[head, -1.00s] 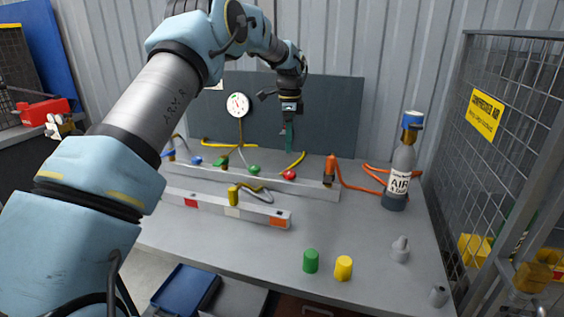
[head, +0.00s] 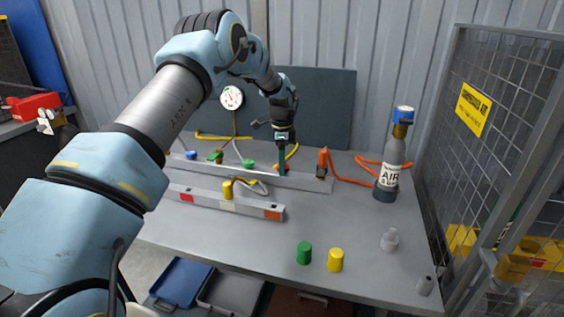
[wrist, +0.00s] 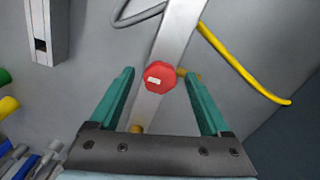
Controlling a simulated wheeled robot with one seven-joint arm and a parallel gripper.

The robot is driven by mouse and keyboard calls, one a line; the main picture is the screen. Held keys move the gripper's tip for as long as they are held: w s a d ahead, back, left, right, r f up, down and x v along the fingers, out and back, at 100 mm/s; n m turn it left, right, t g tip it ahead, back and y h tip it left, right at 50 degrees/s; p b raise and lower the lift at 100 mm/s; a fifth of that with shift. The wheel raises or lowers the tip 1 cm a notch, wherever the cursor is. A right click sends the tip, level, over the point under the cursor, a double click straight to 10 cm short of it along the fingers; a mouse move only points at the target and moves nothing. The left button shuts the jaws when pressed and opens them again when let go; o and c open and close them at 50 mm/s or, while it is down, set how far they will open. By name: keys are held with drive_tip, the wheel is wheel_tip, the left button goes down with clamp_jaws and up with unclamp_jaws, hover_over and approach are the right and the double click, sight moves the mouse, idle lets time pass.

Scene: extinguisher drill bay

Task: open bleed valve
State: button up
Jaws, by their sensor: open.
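A red knob (wrist: 160,77) with a small white mark sits on the pale manifold rail (wrist: 183,25). In the wrist view it shows between the tips of my two teal fingers, which are spread apart with space on both sides; I cannot tell their exact height over it. My gripper (head: 282,172) is open and points down at the back rail. In the head view the fingers largely hide the red knob. No readable label names the bleed valve. Blue (head: 191,154) and green (head: 248,164) knobs stand farther left along the rail.
An air cylinder (head: 390,172) with an orange hose stands at right. A pressure gauge (head: 232,97) is at the back. A front rail (head: 205,199) carries a yellow fitting. Green (head: 304,253) and yellow (head: 335,260) caps stand in front. A mesh fence (head: 490,120) borders the right.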

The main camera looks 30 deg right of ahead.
clamp_jaws()
idle(0.5)
drive_tip(key=shift+n, duration=0.4)
drive_tip(key=n+b, duration=0.2)
drive_tip(key=n, duration=0.1)
drive_tip(key=shift+n, duration=0.4)
drive_tip(key=n+b, duration=0.1)
drive_tip(key=n, duration=0.3)
drive_tip(key=shift+s+n, duration=0.1)
drive_tip(key=shift+n, duration=0.2)
drive_tip(key=n, duration=0.4)
drive_tip(key=shift+s, duration=0.1)
drive_tip(key=n, duration=0.4)
drive_tip(key=shift+d+n+b, duration=0.1)
drive_tip(key=shift+n+b, duration=0.2)
